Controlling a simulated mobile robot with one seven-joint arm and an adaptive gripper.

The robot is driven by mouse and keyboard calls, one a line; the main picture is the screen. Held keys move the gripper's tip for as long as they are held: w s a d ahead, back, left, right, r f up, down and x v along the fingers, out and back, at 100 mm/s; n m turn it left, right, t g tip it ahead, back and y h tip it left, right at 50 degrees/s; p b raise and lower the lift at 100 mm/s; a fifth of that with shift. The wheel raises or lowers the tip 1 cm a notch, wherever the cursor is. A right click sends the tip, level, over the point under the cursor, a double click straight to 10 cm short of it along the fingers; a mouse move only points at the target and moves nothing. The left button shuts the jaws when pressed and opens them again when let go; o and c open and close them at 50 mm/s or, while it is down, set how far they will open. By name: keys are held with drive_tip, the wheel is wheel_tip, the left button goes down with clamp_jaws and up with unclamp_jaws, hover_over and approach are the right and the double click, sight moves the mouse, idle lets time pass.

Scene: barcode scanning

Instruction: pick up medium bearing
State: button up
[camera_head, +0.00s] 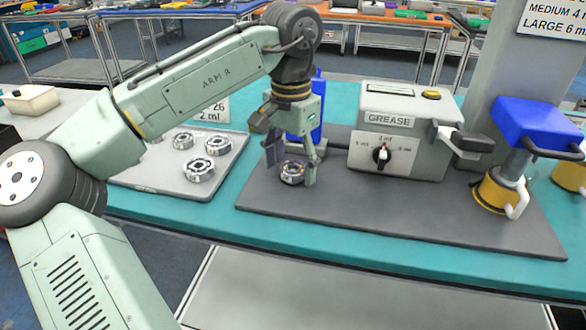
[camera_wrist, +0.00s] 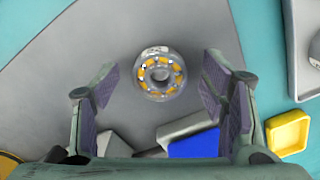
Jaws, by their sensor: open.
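A ring-shaped metal bearing (camera_head: 292,172) with orange-yellow spots around its ring lies on the grey mat (camera_head: 400,215). It also shows in the wrist view (camera_wrist: 160,73), flat on the grey surface. My gripper (camera_head: 290,165) is above and around it in the head view, with one finger on each side. In the wrist view my gripper (camera_wrist: 168,100) has its two fingers spread wide, with nothing between the pads, and the bearing appears just beyond the fingertips. Several other bearings (camera_head: 199,169) lie on a light tray (camera_head: 147,183) to the left.
A grey grease machine (camera_head: 385,155) with a dial stands right of my gripper. A blue bottle (camera_head: 318,110) is behind my gripper. A blue-topped device with a yellow base (camera_head: 495,195) stands at the right. The front of the mat is clear.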

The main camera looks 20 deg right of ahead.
drive_tip(key=shift+c, duration=0.2)
drive_tip(key=c, duration=1.3)
drive_tip(key=shift+r, duration=0.1)
